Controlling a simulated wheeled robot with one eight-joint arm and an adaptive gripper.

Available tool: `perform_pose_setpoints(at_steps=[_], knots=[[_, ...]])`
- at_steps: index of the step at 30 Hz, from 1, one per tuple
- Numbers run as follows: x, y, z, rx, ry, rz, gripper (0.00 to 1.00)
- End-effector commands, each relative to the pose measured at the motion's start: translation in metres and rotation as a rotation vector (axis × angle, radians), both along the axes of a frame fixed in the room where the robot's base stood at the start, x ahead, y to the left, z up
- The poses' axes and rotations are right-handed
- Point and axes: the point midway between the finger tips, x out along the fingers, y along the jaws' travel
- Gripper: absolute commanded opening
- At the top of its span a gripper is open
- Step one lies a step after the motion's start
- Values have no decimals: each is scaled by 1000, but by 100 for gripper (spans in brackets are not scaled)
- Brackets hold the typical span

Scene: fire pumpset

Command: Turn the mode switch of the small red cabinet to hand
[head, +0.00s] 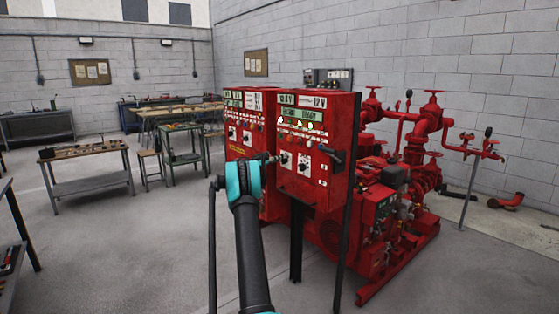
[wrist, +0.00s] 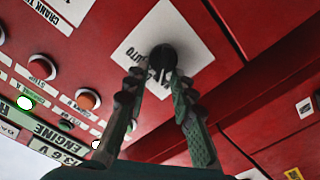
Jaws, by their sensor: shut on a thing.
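The small red cabinet (head: 315,185) stands right of centre in the head view, with labels, lamps and white switch plates on its front. In the wrist view its red front (wrist: 222,20) looks tilted. The mode switch is a black round knob (wrist: 163,56) on a white plate (wrist: 190,32) marked AUTO; other lettering is partly hidden by the fingers. My gripper (wrist: 158,80) is shut on the knob, with one ribbed finger on each side of its lower part. The knob's exact setting cannot be read.
Red push buttons (wrist: 88,98) sit beside the switch plate. A second red cabinet (head: 240,150) stands just left of and behind the first. The red pumpset (head: 385,230) with pipes is on the right. Workbenches (head: 85,155) stand left; the floor in front is clear.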

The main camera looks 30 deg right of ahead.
Motion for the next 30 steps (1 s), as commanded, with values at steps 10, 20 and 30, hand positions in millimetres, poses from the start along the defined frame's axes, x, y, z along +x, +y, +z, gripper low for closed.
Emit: perform_pose_setpoints(at_steps=[10, 20, 30], knots=[[3, 2, -3, -12, 171, 0, 0], [3, 2, -3, -15, 215, 1, 0], [4, 2, -4, -15, 214, 1, 29]])
